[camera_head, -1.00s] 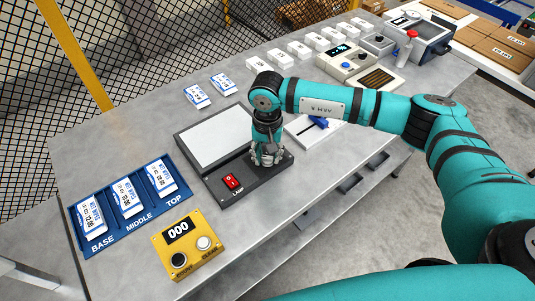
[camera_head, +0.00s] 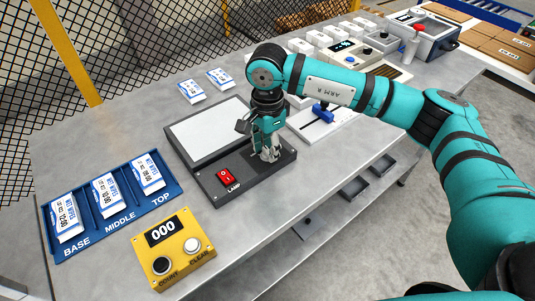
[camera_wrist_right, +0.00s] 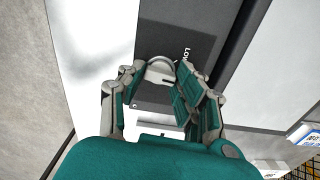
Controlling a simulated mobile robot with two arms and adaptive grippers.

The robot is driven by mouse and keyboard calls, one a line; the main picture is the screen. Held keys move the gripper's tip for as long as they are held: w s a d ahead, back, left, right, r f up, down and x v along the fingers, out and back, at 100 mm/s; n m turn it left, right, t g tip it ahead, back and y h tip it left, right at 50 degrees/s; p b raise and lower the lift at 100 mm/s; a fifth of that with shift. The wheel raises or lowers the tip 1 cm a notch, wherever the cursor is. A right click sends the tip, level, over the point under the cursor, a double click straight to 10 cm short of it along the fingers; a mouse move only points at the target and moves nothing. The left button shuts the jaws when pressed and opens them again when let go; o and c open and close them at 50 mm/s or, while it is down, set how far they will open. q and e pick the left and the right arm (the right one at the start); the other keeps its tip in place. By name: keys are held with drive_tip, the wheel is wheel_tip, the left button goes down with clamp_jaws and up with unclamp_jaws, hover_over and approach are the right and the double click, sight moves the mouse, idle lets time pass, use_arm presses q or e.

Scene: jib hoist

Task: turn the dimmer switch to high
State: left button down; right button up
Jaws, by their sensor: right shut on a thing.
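My right gripper (camera_head: 268,153) reaches down onto the front right of a dark light box (camera_head: 215,191), where the dimmer knob is. In the right wrist view the round grey knob (camera_wrist_right: 160,70) sits between the fingertips, and the gripper (camera_wrist_right: 163,80) is shut on it. My left gripper is not in view.
A red lamp switch (camera_head: 226,177) is left of the gripper on the same box. A yellow counter (camera_head: 173,248) and a blue tray (camera_head: 116,212) with labelled packs stand to the left. A white board with a blue slider (camera_head: 322,112) lies close on the right.

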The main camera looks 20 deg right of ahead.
sight(267, 150)
drive_tip(key=m+b, duration=0.3)
drive_tip(key=m, duration=0.1)
drive_tip(key=shift+f+m, duration=0.1)
drive_tip(key=shift+m, duration=0.2)
drive_tip(key=shift+m+b, duration=1.05)
drive_tip(key=shift+m, duration=0.55)
drive_tip(key=shift+r, duration=0.2)
drive_tip(key=o, duration=1.1)
drive_tip(key=shift+o, duration=0.2)
wheel_tip(267, 150, up, 12)
